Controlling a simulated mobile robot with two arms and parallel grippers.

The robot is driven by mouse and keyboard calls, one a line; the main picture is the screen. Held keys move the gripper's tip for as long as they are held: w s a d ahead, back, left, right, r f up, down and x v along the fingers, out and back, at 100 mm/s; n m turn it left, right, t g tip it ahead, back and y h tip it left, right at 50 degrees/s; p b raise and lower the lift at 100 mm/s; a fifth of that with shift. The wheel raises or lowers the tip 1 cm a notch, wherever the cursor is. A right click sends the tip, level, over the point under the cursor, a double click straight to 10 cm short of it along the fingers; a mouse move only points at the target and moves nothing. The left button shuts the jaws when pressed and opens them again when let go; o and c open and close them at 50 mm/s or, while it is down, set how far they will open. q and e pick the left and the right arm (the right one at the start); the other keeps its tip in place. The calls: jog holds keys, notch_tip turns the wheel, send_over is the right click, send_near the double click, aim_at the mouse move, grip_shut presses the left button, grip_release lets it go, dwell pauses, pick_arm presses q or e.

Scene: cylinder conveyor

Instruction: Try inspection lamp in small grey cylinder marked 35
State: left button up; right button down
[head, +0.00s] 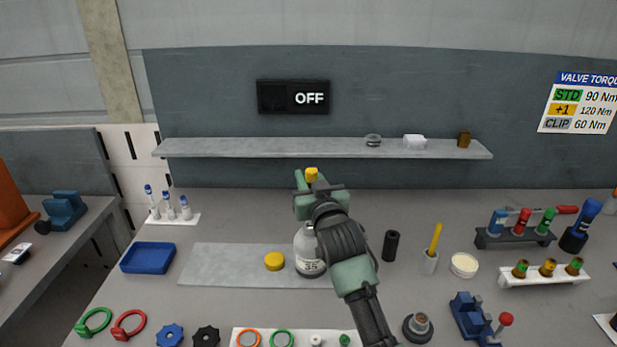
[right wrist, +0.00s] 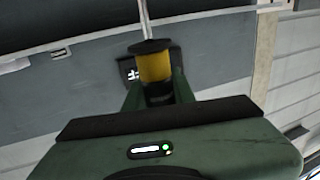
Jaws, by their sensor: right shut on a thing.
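The small grey cylinder (head: 306,262) marked 35 stands upright on a grey mat, with its top and right side hidden behind my right arm. My right gripper (head: 312,181) is above and behind it in the picture, shut on a yellow thing with black ends, which I take for the inspection lamp (head: 311,173). The lamp also shows between the green fingers in the right wrist view (right wrist: 155,67). I cannot tell how far the lamp is from the cylinder's mouth. A dark sign (head: 293,97) on the wall reads OFF. My left gripper is not in view.
A yellow disc (head: 274,261) lies on the mat (head: 215,264), left of the cylinder. A blue tray (head: 148,257) is at the left. A black cylinder (head: 391,246), a holder with a yellow stick (head: 430,261) and racks stand at the right. A shelf (head: 250,147) runs behind.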

jog(key=shift+f+b, duration=0.8)
jog(key=shift+f, duration=0.6)
jog(key=shift+r, duration=0.2)
dwell(0.3)
notch_tip(320, 180, up, 10)
jog(key=p, duration=0.9)
dwell(0.5)
jog(key=shift+f, duration=0.1)
dwell(1.1)
